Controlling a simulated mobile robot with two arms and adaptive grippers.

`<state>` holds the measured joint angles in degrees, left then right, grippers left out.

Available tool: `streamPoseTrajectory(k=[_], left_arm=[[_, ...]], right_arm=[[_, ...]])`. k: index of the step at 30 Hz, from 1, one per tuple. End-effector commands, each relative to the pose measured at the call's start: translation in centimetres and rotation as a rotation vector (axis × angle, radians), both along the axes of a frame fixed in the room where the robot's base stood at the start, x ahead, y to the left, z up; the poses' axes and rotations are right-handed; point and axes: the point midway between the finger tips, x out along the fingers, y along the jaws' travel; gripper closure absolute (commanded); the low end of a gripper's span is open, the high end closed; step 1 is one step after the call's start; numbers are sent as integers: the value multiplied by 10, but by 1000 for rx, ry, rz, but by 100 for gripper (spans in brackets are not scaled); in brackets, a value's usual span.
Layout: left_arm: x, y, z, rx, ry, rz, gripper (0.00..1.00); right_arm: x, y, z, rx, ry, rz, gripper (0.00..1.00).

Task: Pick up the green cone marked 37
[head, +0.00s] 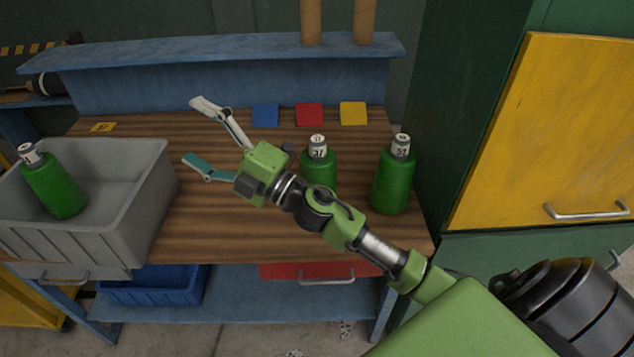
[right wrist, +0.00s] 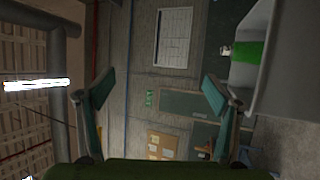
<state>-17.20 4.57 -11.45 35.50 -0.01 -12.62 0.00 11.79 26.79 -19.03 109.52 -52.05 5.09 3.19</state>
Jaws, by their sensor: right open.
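The green cone marked 37 (head: 318,170) stands upright on the wooden bench top, bottle-shaped, with a white numbered neck. My right arm passes in front of its lower part. My right gripper (head: 198,133) is open and empty, to the left of the cone and apart from it, pointing left toward the grey bin. Its two spread fingers also show in the right wrist view (right wrist: 158,92), with nothing between them. My left gripper is not in view.
A similar green cone (head: 392,185), its number seemingly in the fifties, stands at the right. Another (head: 55,187) leans in the grey bin (head: 150,190). Blue (head: 265,114), red (head: 310,113) and yellow (head: 353,113) squares lie behind. A yellow-doored cabinet (head: 550,120) borders the bench.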

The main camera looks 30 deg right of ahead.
Motion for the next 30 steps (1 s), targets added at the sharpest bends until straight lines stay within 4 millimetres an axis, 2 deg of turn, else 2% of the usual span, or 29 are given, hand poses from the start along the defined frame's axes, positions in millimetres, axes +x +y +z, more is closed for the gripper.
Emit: streamPoseTrajectory(k=[1,3,6,8,11,14,17,19,24,27,30], left_arm=[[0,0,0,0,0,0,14],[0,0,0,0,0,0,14],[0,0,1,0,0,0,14],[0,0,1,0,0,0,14],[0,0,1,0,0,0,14],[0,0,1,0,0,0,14],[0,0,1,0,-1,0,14],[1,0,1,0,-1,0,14],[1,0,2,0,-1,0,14],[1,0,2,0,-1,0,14],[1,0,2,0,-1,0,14]], right_arm=[[-2,16,13,-110,-77,66,17],[-9,37,18,-267,-162,160,17],[-16,55,11,-505,-251,284,17],[-19,58,0,-655,-284,352,17],[-18,48,-23,-909,-302,451,17],[-13,16,-49,-1164,-266,533,17],[-6,-35,-68,-1407,-177,592,17],[-3,-78,-75,-1559,-85,620,17],[-8,-179,-70,-1817,170,646,17],[-17,-222,-62,-1900,301,649,17],[-24,-249,-55,-1941,392,649,17]])
